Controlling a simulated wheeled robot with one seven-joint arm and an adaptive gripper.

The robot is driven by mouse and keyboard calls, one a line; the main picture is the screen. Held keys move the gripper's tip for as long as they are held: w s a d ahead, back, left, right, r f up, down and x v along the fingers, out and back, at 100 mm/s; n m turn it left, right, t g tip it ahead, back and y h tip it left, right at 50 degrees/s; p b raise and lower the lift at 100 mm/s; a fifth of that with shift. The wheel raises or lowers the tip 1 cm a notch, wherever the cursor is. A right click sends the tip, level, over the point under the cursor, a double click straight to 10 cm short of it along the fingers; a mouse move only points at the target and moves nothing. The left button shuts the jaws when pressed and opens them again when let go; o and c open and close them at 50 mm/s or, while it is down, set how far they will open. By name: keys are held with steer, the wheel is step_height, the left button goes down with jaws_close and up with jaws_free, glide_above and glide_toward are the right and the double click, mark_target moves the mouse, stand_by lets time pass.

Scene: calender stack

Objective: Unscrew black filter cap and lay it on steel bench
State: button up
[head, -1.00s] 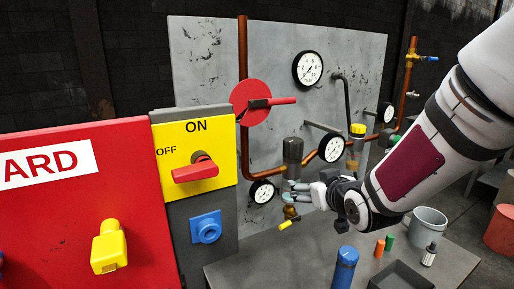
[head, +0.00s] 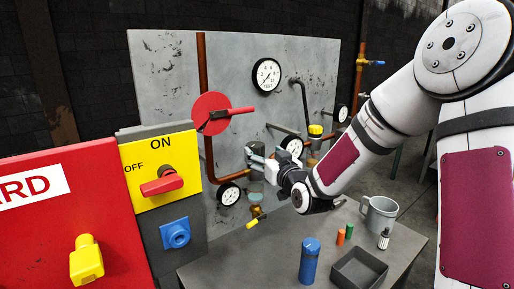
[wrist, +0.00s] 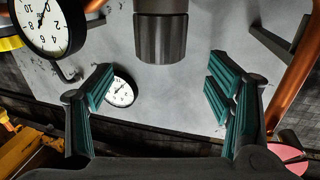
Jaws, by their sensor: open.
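The steel bench (head: 225,265) is below, in front of the panel.
A blue cylinder (head: 310,261), a dark tray (head: 345,277), small orange and green pieces and a grey mug (head: 379,214) stand on the bench. A yellow-handled valve (head: 254,219) and gauges (head: 228,194) are close to the gripper. The bench's left front is bare.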

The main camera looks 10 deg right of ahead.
mark_target(259, 149)
steer(key=w, duration=0.4)
steer(key=w+a, duration=0.1)
steer(key=w, duration=0.1)
steer(key=shift+w, duration=0.35)
